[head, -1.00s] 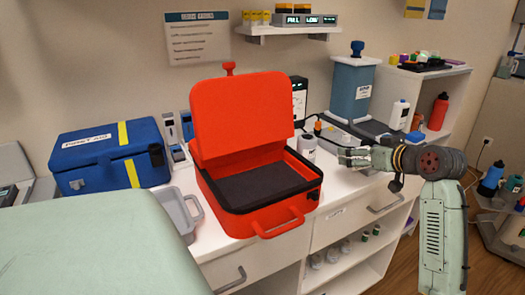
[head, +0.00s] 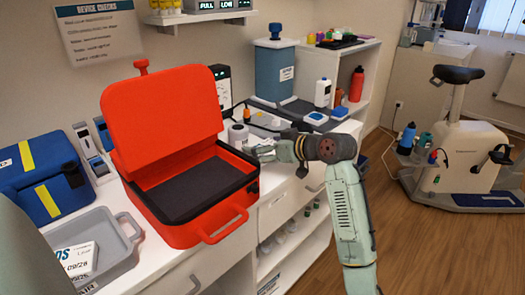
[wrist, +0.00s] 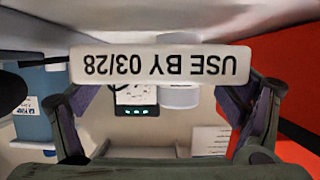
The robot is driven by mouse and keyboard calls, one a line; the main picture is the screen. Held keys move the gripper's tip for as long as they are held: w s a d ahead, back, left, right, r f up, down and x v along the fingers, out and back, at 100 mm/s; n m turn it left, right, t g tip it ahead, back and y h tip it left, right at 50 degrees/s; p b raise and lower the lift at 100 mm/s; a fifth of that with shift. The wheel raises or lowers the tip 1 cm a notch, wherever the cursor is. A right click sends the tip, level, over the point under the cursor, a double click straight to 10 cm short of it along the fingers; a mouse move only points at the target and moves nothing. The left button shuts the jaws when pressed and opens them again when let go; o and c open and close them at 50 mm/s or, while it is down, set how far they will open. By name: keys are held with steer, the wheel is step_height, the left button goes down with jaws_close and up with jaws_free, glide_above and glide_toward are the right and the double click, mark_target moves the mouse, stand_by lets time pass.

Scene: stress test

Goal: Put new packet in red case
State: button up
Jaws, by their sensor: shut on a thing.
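The red case (head: 185,236) stands open on the white counter in the head view, its lid up and its dark padded inside empty. My gripper (head: 258,151) is just right of the case. In the wrist view my gripper (wrist: 160,90) is shut on a white packet (wrist: 155,64), whose label reads "USE BY 03/28" upside down. The case shows as red at the right of the wrist view (wrist: 285,55). Another white packet (head: 76,262), marked "09/26", lies in the grey tray (head: 122,248). In the head view the held packet is hard to make out.
A blue bag (head: 45,180) is left of the case. A white jar (head: 238,134) stands close behind my gripper. A blue-grey container (head: 275,72) and a white bottle (head: 322,93) are farther back. The raised lid blocks the case's rear. The floor at right is open around an exercise bike (head: 470,150).

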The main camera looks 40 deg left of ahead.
steer(key=shift+f, duration=1)
steer(key=shift+f, duration=0.1)
steer(key=o, duration=0.7)
steer(key=shift+f, duration=0.1)
steer(key=shift+o, duration=1.3)
